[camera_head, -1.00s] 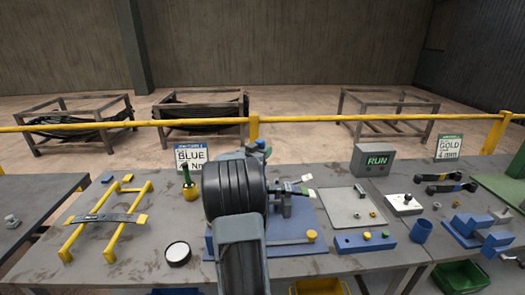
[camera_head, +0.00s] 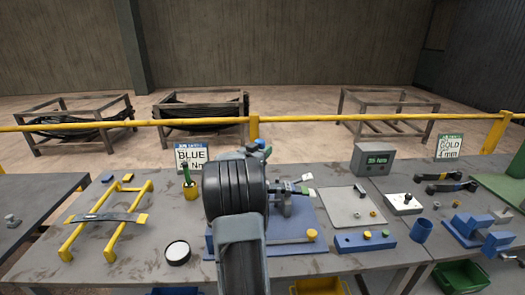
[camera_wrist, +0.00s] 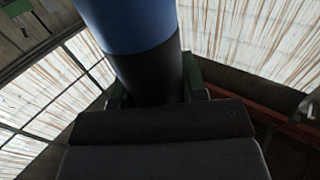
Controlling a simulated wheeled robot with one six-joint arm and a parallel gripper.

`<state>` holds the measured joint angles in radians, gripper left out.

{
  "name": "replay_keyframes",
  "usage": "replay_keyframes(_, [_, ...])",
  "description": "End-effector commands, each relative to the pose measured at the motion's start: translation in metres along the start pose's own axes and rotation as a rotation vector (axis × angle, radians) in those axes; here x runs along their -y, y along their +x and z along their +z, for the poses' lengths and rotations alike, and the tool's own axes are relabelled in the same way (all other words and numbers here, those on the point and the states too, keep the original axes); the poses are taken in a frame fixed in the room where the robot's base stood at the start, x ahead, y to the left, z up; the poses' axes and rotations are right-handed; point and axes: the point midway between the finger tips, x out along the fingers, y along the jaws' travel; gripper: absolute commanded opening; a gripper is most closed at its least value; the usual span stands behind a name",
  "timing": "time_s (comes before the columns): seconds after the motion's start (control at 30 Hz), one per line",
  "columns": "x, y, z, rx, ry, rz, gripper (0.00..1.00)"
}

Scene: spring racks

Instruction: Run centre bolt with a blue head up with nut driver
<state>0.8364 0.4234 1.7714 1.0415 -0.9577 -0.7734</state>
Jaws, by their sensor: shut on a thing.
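My gripper (camera_wrist: 152,88) is shut on a thick cylinder with a blue upper band and a black lower part, which looks like the nut driver (camera_wrist: 135,25). In the head view my dark arm hides the gripper; a small blue piece (camera_head: 261,145) shows just above the arm. A clamp fixture (camera_head: 285,200) stands on a blue base plate (camera_head: 292,228) right behind the arm, with a short spring end (camera_head: 298,188) sticking out to the right. The centre bolt, its head and the driver's tip are hidden.
A grey display box (camera_head: 374,160) stands at the back, near a grey plate (camera_head: 346,208). A blue block (camera_head: 364,242) with coloured caps lies right of the fixture. A yellow rack (camera_head: 106,222) holds a leaf at left.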

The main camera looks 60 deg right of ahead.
Motion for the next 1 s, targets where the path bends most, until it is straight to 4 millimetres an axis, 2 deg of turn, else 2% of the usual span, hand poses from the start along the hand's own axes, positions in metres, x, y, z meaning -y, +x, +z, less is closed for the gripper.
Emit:
replay_keyframes(0.03, [0.000,0.000,0.004,0.008,-0.004,0.000,0.01])
replay_keyframes(0.37, [0.000,0.000,0.003,0.010,-0.006,0.000,0.01])
replay_keyframes(1.0, [0.000,0.000,-0.043,0.001,-0.001,0.000,0.01])
